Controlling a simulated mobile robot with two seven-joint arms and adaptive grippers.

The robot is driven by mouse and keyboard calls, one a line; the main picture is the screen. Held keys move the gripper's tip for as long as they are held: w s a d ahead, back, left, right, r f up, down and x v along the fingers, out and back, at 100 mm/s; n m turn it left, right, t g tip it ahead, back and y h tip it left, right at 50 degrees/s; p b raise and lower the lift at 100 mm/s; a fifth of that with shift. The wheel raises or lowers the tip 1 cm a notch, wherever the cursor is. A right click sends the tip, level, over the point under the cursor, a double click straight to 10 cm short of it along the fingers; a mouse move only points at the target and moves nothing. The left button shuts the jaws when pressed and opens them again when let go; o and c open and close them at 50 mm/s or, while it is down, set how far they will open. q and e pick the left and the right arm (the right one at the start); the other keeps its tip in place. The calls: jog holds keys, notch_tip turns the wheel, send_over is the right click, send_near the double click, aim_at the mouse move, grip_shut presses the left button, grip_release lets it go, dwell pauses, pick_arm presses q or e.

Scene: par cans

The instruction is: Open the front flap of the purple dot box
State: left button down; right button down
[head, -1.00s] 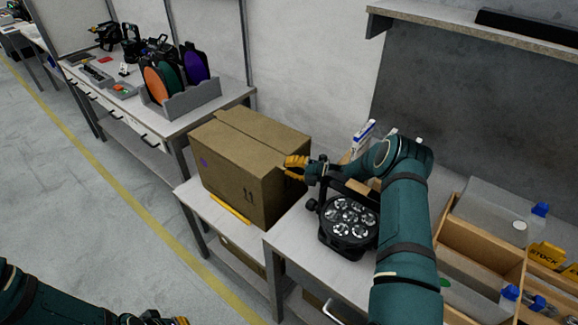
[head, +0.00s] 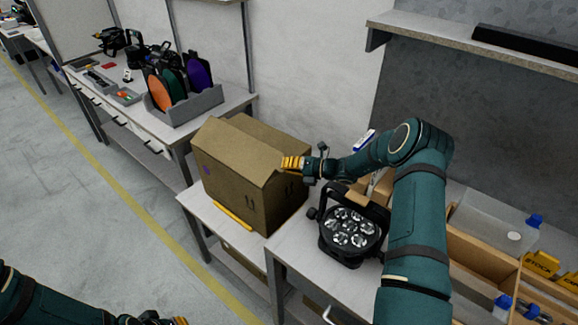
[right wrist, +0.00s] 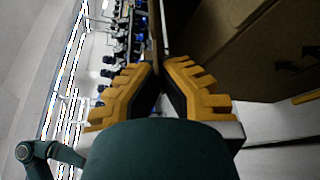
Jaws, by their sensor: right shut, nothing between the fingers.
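The purple dot box (head: 230,190) is a brown cardboard box with a purple dot on its left face.
A black par can light (head: 350,232) stands on the bench right of the box, under my right arm. Wooden bins (head: 470,252) lie further right. A grey rack (head: 188,110) with coloured discs stands on the table behind. The floor at left is clear.

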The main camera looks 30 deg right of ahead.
jog(key=shift+s+a+r+n, duration=0.15)
jog(key=shift+a+r+n, duration=0.15)
jog(key=shift+r+n, duration=0.2)
jog(key=c, duration=1.2)
grip_release()
jog(key=v, duration=1.2)
jog(key=shift+a+r, duration=0.1)
jog(key=shift+r, duration=0.15)
jog(key=shift+c, duration=0.3)
